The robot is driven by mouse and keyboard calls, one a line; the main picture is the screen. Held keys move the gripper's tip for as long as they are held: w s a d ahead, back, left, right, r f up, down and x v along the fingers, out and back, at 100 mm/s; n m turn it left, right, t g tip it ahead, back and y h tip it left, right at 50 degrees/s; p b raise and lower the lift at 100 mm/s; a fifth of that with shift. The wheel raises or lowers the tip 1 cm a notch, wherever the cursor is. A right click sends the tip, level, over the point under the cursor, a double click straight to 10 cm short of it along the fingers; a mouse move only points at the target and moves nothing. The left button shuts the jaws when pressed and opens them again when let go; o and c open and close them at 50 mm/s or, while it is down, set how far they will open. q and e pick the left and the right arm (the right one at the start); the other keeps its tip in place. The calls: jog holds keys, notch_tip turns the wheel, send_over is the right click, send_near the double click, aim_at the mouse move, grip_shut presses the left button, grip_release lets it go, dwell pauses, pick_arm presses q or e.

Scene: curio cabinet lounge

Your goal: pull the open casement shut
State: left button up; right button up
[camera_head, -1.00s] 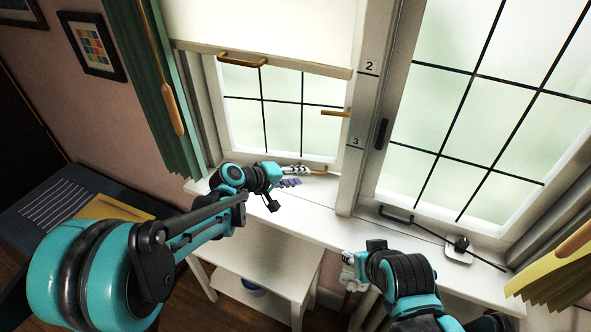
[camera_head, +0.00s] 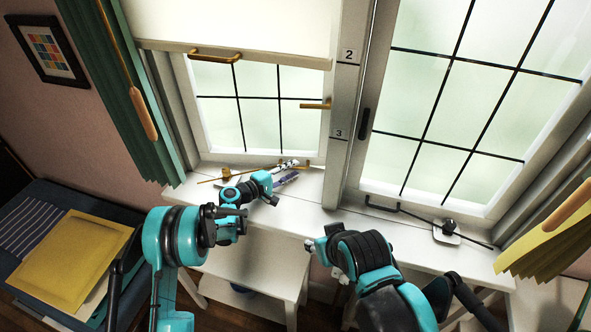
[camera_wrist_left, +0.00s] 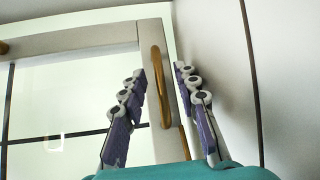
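The left casement (camera_head: 203,128) has a white frame, black bars and a brass lever (camera_head: 316,105) on its right side. A brass bow handle (camera_wrist_left: 158,88) sits on its bottom rail, which runs upright at the middle of the wrist view. My left gripper (camera_head: 291,171) is low at this rail, just above the sill. In the wrist view my left gripper (camera_wrist_left: 160,75) is open, its purple-padded fingers on either side of the handle; I cannot tell whether they touch it. My right gripper (camera_head: 319,250) hangs in front of the sill, its fingers too small to read.
A white sill (camera_head: 325,205) runs below the windows. A brass stay (camera_head: 226,174) lies at the left casement's foot. The right window (camera_head: 440,110) has a black stay (camera_head: 445,228). A cream blind (camera_head: 240,30) covers the left window's top. Curtains hang at both sides.

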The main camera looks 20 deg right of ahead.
pick_arm(q)
jog(key=shift+x, duration=1.35)
